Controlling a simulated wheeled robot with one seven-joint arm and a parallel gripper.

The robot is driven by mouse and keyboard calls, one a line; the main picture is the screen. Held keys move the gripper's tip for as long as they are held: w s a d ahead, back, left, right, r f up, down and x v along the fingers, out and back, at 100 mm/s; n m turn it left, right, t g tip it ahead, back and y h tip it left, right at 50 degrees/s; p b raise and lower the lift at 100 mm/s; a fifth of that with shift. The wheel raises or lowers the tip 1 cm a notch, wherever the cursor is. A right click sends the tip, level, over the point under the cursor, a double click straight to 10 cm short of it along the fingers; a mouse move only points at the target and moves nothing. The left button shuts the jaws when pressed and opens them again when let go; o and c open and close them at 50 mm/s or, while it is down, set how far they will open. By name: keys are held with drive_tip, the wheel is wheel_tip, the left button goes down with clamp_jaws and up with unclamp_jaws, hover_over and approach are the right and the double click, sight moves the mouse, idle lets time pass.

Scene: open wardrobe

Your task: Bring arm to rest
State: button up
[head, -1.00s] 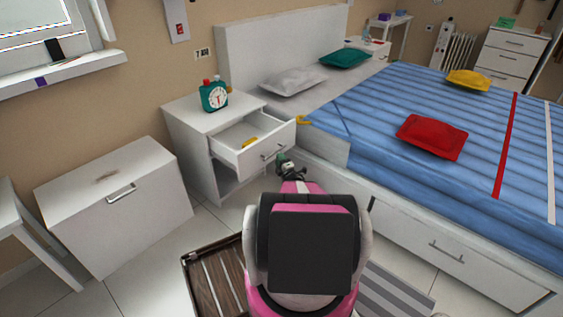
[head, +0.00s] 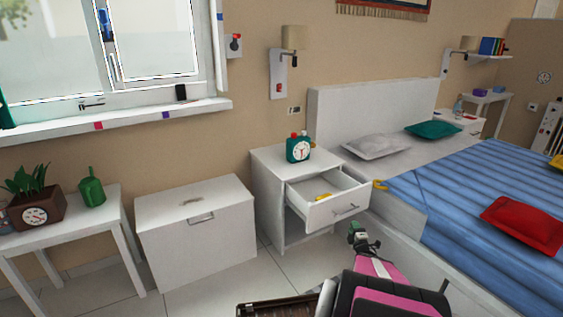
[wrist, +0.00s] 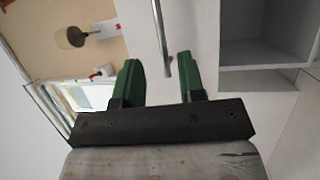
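My gripper (wrist: 157,80) shows in the wrist view with its two green fingers apart and nothing between them. A metal handle bar (wrist: 161,38) stands beyond the fingertips, on a white front, and I cannot tell that it touches them. In the head view my gripper (head: 357,232) is small and low, in front of the nightstand (head: 268,195). The nightstand's drawer (head: 335,207) is pulled out, and a yellow item (head: 322,197) lies in it. My arm reaches up from the bottom of the head view.
The bed (head: 450,200) fills the right side. A brown slatted case (head: 275,306) lies on the floor beside my arm.

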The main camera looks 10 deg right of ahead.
drive_tip(key=a+r+m+g+h, duration=0.2)
drive_tip(key=a+r+m+g, duration=0.3)
drive_tip(key=a+m+g, duration=0.7)
drive_tip(key=s+a+r+m+g+y, duration=0.1)
drive_tip(key=s+a+r+m+g, duration=0.1)
drive_tip(key=s+a, duration=0.6)
drive_tip(key=s+a+r+m+g+y, duration=0.2)
drive_tip(key=s+a+r+g, duration=0.3)
drive_tip(key=s+a, duration=0.3)
drive_tip(key=a+g, duration=0.1)
drive_tip(key=a, duration=0.2)
drive_tip(key=shift+m, duration=0.3)
drive_tip(key=shift+w, duration=0.1)
